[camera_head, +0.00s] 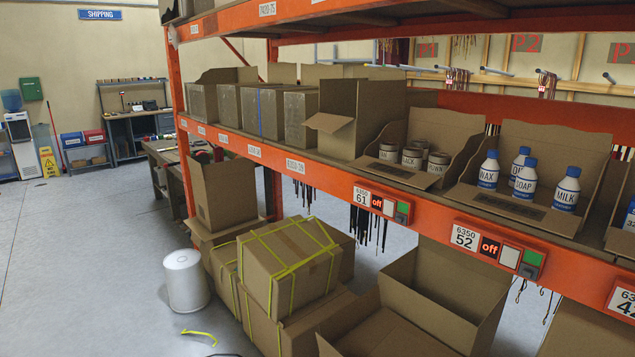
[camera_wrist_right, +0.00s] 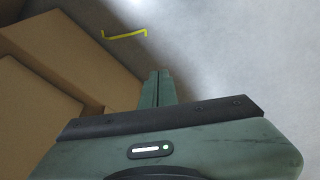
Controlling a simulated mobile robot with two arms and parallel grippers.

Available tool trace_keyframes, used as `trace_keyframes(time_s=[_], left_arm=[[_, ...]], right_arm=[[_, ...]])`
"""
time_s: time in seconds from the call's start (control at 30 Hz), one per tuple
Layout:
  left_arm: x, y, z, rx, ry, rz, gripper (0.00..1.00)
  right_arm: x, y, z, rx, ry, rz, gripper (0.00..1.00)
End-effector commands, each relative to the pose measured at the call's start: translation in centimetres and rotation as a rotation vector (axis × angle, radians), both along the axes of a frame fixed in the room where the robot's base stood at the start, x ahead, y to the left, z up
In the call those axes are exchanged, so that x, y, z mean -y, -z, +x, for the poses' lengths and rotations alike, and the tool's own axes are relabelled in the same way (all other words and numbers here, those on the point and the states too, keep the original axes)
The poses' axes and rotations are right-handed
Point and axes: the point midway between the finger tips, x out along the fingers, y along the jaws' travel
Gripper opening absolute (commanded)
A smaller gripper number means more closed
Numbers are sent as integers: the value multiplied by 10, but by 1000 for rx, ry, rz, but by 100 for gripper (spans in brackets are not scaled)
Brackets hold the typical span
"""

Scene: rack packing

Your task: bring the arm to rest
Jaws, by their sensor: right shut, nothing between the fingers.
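My right gripper (camera_wrist_right: 157,88) shows in the right wrist view. Its two green fingers are together with nothing between them. It points out over the grey floor, beside a cardboard box (camera_wrist_right: 35,120) at the left of that view. Neither gripper and neither arm shows in the head view.
An orange shelf rack (camera_head: 330,188) fills the right, holding cardboard boxes, cans (camera_head: 411,157) and white bottles (camera_head: 566,190). Strapped boxes (camera_head: 290,262) and an open box (camera_head: 445,300) stand below. A white bin (camera_head: 185,282) and yellow strap (camera_head: 200,334) are on the floor. The left floor is clear.

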Motion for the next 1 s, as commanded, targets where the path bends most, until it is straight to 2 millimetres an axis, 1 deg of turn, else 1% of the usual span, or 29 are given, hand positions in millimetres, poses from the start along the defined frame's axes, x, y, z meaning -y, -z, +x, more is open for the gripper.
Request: trace_keyframes(time_s=[0.03, 0.07, 0.1, 0.17, 0.2, 0.27, 0.3, 0.4, 0.5, 0.63, 0.7, 1.0], left_arm=[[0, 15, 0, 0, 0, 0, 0], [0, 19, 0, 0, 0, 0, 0], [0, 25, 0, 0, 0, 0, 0], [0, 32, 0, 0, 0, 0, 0], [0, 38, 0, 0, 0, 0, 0], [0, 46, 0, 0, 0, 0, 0], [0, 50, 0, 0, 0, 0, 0], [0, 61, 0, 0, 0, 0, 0], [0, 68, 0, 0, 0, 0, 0], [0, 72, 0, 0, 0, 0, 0], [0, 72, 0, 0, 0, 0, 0], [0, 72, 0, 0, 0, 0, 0]], right_arm=[[2, 46, -12, -24, -2, -3, 0], [3, 66, -19, -32, -3, -5, 0], [4, 92, -28, -40, -5, -6, 0], [7, 129, -45, -55, -9, -7, 0], [9, 153, -58, -65, -11, -9, 0], [12, 185, -79, -80, -15, -10, 0], [14, 204, -93, -87, -17, -11, 0], [21, 242, -129, -107, -21, -15, 0], [27, 266, -158, -120, -25, -17, 0], [31, 280, -180, -129, -28, -19, 0], [33, 282, -186, -131, -29, -19, 0], [33, 282, -186, -131, -29, -19, 0]])
